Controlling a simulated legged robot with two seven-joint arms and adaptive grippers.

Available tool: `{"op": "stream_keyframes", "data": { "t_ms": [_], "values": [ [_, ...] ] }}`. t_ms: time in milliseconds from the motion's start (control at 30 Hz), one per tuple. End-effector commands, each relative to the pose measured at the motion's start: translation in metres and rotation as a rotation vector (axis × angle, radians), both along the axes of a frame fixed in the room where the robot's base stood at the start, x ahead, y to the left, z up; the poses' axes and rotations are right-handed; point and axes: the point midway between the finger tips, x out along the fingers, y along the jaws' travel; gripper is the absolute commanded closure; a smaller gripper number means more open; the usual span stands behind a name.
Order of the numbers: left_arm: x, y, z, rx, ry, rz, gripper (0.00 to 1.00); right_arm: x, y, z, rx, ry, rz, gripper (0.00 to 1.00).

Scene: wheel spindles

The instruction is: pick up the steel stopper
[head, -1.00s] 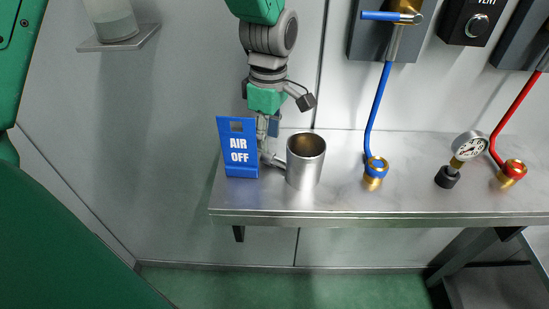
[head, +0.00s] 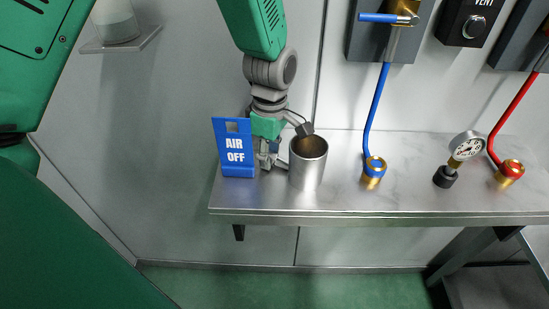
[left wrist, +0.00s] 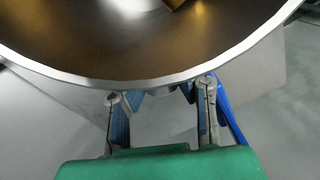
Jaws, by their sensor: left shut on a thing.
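The only thing I see that fits the steel stopper is a hollow, open-topped steel cylinder (head: 308,170). It stands upright on the steel shelf, right of the blue AIR OFF sign (head: 234,160). In the left wrist view its wide rim (left wrist: 150,84) crosses the upper part and hides my fingertips. My left gripper (head: 270,160) is low between the sign and the cylinder, against the cylinder's left side. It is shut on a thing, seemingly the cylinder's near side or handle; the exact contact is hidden. My right gripper is not in view.
The steel shelf (head: 400,207) is clear in front. A blue-collared brass fitting (head: 374,171), a pressure gauge (head: 466,147) and a red-collared fitting (head: 510,173) stand to the right. A wall ledge (head: 130,42) holds a clear vessel at upper left.

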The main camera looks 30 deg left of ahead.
Motion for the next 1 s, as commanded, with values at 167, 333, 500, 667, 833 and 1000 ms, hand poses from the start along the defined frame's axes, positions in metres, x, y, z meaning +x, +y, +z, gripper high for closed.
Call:
{"op": "stream_keyframes", "data": {
  "t_ms": [167, 333, 500, 667, 833, 1000],
  "values": [
    [0.000, 0.001, 0.002, -0.002, -0.001, 0.001, 1.00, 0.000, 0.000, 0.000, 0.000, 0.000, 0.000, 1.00],
    [0.001, 0.002, 0.024, -0.001, -0.006, 0.002, 1.00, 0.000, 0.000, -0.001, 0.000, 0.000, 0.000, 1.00],
    [0.001, 0.001, 0.059, 0.001, -0.008, 0.001, 1.00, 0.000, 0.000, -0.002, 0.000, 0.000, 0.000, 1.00],
    [0.001, 0.000, 0.086, 0.002, -0.005, 0.001, 1.00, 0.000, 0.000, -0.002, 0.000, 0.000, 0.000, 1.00],
    [0.002, 0.000, 0.099, 0.000, -0.002, 0.001, 1.00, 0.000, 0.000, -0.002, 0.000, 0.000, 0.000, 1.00],
    [0.001, 0.001, 0.101, -0.001, -0.001, 0.001, 1.00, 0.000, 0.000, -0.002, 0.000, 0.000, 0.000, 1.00]
  ]
}}
